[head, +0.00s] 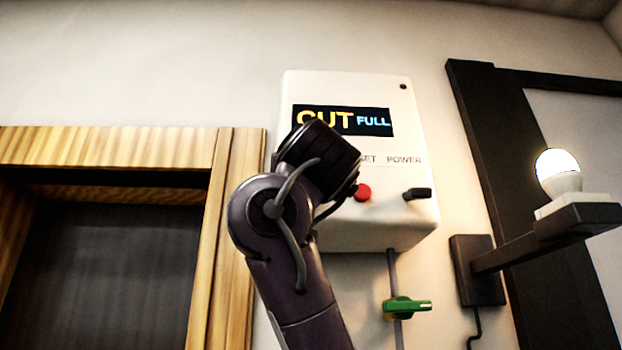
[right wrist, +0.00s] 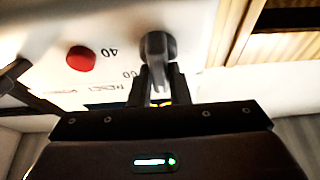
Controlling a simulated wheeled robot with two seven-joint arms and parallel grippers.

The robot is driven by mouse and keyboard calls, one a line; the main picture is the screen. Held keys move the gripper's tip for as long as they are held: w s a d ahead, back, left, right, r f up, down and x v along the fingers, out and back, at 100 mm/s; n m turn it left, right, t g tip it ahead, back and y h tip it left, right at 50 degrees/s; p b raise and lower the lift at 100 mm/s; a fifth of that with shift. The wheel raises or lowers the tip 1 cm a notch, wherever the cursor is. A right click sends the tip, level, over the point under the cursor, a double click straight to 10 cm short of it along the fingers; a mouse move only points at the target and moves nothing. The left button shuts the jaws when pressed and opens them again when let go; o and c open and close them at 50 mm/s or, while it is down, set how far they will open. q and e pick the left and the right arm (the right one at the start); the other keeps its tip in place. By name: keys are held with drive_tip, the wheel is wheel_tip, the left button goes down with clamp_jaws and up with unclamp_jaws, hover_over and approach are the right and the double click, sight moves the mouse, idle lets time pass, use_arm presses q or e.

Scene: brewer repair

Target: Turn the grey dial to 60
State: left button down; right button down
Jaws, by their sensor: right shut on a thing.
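The grey dial (right wrist: 157,48) is on the face of a white wall box (head: 330,233). In the right wrist view its grip bar lies between the fingers of my right gripper (right wrist: 159,85), which is shut on it. Upside-down marks show beside it: a "40" and, nearer the fingers, a partly covered number ending in 0. The dial's pointer cannot be read. In the head view my right arm hides the dial and the fingertips. My left gripper is in neither view.
The box carries a display (head: 374,121) reading "FULL" beside yellow letters partly covered by my wrist, a red button (head: 362,192) and a black power switch (head: 417,194). A green handle (head: 405,307) sits below. A lit bulb (head: 558,172) stands on a bracket at right.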

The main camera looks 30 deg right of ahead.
drive_tip(key=shift+d+m+g+h+b, duration=0.1)
drive_tip(key=shift+m+g+h, duration=0.6)
drive_tip(key=shift+m, duration=1.3)
drive_tip(key=shift+a+m+g+h+b, duration=0.1)
drive_tip(key=shift+m+g+h, duration=0.6)
drive_tip(key=shift+m, duration=1.3)
drive_tip(key=shift+d+m+g+h+b, duration=0.1)
drive_tip(key=shift+m+g+h, duration=0.6)
drive_tip(key=shift+m, duration=1.3)
drive_tip(key=shift+s+g, duration=0.1)
drive_tip(key=shift+g, duration=0.2)
drive_tip(key=c, duration=1.4)
unclamp_jaws()
drive_tip(key=shift+o, duration=0.2)
drive_tip(key=shift+f, duration=0.15)
